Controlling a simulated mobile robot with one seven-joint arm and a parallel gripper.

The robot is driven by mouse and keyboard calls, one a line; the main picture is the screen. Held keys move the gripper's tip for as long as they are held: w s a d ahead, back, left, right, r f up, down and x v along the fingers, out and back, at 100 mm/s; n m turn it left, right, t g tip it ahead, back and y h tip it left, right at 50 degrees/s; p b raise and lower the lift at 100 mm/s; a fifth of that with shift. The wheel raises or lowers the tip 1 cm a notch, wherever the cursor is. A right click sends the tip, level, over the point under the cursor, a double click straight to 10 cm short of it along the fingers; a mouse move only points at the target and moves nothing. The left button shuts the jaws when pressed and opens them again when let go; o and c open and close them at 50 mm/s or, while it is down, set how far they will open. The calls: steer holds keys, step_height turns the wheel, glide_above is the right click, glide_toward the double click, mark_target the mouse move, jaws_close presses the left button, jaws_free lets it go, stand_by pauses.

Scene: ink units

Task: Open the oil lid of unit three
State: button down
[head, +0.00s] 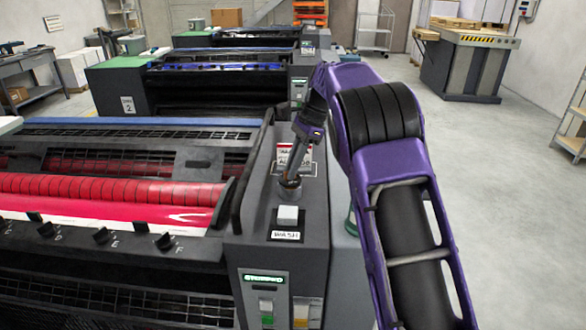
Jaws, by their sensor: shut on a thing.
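The near ink unit (262,215) has red inked rollers. No number shows on it, so I cannot read whether it is unit three. On its grey right-hand housing stands a small round brownish oil lid (289,190), partly covered by my gripper. My gripper (291,176) points down from the end of my purple arm and is shut on the oil lid. Whether the lid is raised or turned is too small to tell.
A white block (287,215) with a "WASH" label sits just in front of the lid. A red and white sign (296,157) stands behind my gripper. A unit marked 2 (128,104) is farther back. Grey floor (500,200) is clear on the right.

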steer(key=n, duration=0.1)
steer(key=w+n, duration=0.1)
steer(key=shift+a+n+g+h, duration=0.25)
steer(key=shift+n+g+h, duration=0.15)
steer(key=shift+w+a+n+g+h, duration=0.15)
steer(key=shift+a+n+g+h, duration=0.05)
steer(key=shift+n, duration=0.55)
steer(key=shift+w+a+n+g+h, duration=0.1)
steer(key=shift+a+n+g+h, duration=0.1)
steer(key=shift+n, duration=0.95)
steer(key=c, duration=0.9)
jaws_free()
steer(key=shift+r, duration=0.1)
